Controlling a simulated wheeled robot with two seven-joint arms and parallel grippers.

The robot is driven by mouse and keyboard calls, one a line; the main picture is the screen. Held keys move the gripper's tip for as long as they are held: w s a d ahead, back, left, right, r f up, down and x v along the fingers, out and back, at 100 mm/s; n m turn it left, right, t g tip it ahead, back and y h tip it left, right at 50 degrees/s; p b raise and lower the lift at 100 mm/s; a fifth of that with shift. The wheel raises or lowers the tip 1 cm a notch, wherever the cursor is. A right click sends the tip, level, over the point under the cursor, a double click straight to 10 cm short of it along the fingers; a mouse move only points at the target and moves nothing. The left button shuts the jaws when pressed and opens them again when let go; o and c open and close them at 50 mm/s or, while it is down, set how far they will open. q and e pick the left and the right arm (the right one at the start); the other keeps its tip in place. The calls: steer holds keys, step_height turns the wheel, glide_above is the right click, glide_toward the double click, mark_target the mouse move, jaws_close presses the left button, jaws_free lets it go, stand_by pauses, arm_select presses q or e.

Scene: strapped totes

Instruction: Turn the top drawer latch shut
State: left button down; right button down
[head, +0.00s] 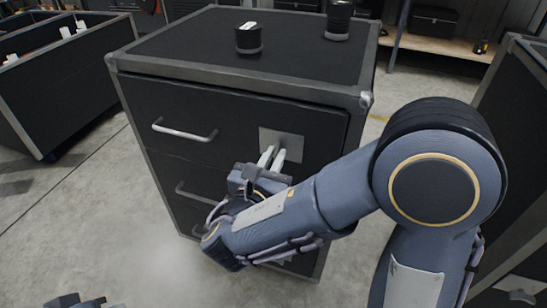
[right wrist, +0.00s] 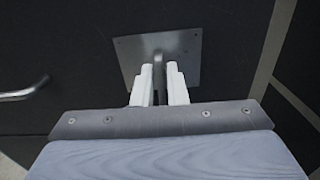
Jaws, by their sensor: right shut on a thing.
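The black drawer cabinet (head: 230,119) stands in front of me. Its top drawer has a bar handle (head: 184,134) at left and a square metal latch plate (head: 283,144) at right. In the right wrist view, a grey latch lever (right wrist: 158,66) stands out from the latch plate (right wrist: 188,48). My right gripper (head: 272,157) is at the plate, its white fingers on both sides of the lever and shut on it; the right wrist view shows the gripper (right wrist: 159,82) close up. The lever's lower part is hidden between the fingers. Part of my left gripper (head: 75,302) shows at the bottom left edge.
Two dark cylindrical items, one nearer (head: 248,40) and one farther (head: 339,20), stand on the cabinet top. Lower drawers have similar handles. A black bin (head: 60,90) is at left and another dark cabinet (head: 520,110) at right. The floor at left is clear.

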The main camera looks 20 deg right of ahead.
steer(key=shift+s+d+f+m+b, duration=0.1)
steer(key=shift+m+b, duration=2.3)
steer(key=shift+m, duration=0.55)
steer(key=shift+s+d+f+m+b, duration=0.1)
steer(key=shift+f+m+b, duration=0.05)
steer(key=shift+m+b, duration=2.5)
steer(key=shift+f+m+b, duration=0.1)
steer(key=shift+m+b, duration=2)
steer(key=shift+m, duration=1.1)
steer(key=c, duration=1.6)
jaws_free()
steer(key=shift+o, duration=0.2)
